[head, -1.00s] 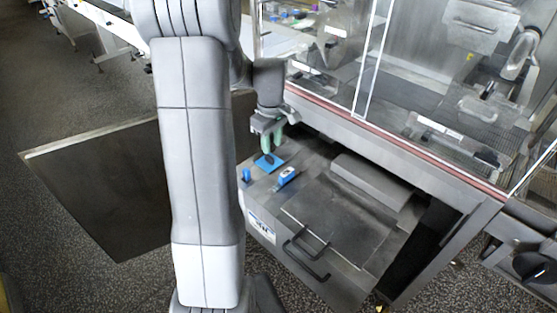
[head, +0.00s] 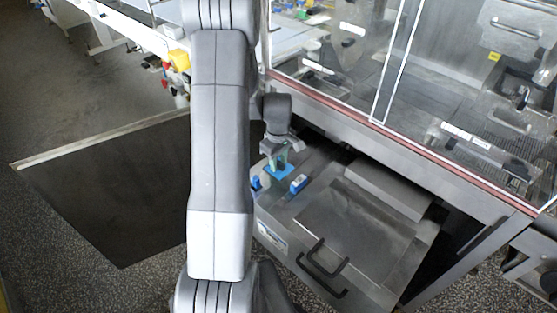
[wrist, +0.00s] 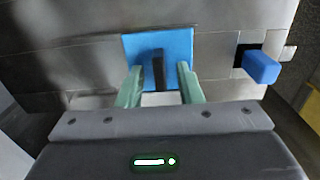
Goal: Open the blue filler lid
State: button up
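The blue filler lid (head: 283,174) is a flat square plate on top of the grey metal machine, below my gripper in the head view. In the wrist view the lid (wrist: 183,48) lies flat ahead of my gripper, with a dark upright handle (wrist: 158,70) at its middle. My gripper (wrist: 160,69) is open, its two pale green fingers apart on either side of the handle. I see a gap between each finger and the handle. In the head view my gripper (head: 277,160) is small, and its fingertips partly cover the lid.
A blue block with a white mark (head: 298,184) and a small blue part (head: 256,183) sit near the lid. A blue block (wrist: 262,66) is right of the lid in the wrist view. A black handle (head: 323,268) is on the machine's front. Clear panels (head: 340,60) stand behind.

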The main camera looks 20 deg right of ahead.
aim_at(292, 158)
grip_shut()
jog(key=shift+w+d+b, duration=0.1)
jog(key=shift+w+d, duration=0.35)
jog(key=shift+d, duration=0.6)
jog(key=shift+w+d+b, duration=0.15)
jog(key=shift+w+d, duration=0.25)
jog(key=shift+d, duration=0.6)
jog(key=shift+w+d+b, duration=0.1)
jog(key=shift+w+d, duration=0.35)
jog(key=shift+d, duration=0.6)
grip_release()
notch_tip(292, 158, up, 14)
